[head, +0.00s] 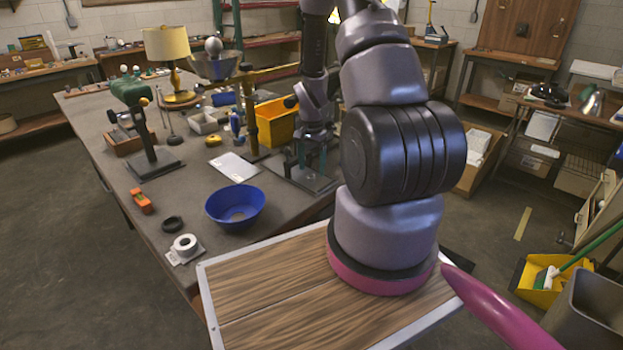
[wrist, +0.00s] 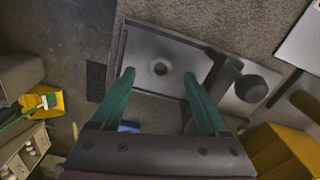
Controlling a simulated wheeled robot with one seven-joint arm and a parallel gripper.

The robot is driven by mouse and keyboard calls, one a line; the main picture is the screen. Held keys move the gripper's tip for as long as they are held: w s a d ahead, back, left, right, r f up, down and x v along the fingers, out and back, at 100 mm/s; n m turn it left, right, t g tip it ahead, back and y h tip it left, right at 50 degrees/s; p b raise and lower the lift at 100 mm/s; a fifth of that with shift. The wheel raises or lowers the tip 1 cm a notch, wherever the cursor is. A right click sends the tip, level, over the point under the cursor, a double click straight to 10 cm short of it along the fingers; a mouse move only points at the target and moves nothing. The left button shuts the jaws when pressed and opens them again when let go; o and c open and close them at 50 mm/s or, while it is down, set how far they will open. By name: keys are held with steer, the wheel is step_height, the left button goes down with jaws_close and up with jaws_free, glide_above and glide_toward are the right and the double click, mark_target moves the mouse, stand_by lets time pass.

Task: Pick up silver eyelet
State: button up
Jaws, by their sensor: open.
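The silver eyelet (wrist: 160,68) looks like a small round grey ring with a dark centre. It sits on a dark-rimmed grey plate (wrist: 146,48) in the wrist view. My gripper (wrist: 159,76) is open, with its two green fingers apart and the eyelet showing between the fingertips. I cannot tell how far above it the tips are. In the head view, my gripper (head: 312,154) points down over the plate (head: 318,183) near the table's right edge. The eyelet cannot be made out there.
A yellow bin (head: 274,124) stands close behind my gripper. A brass post (head: 250,118) on a base is to its left, with a white sheet (head: 234,166) and a blue bowl (head: 235,206) nearer.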

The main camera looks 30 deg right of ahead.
mark_target(311, 178)
step_height(311, 178, down, 3)
steer(key=shift+r, duration=0.15)
jaws_close()
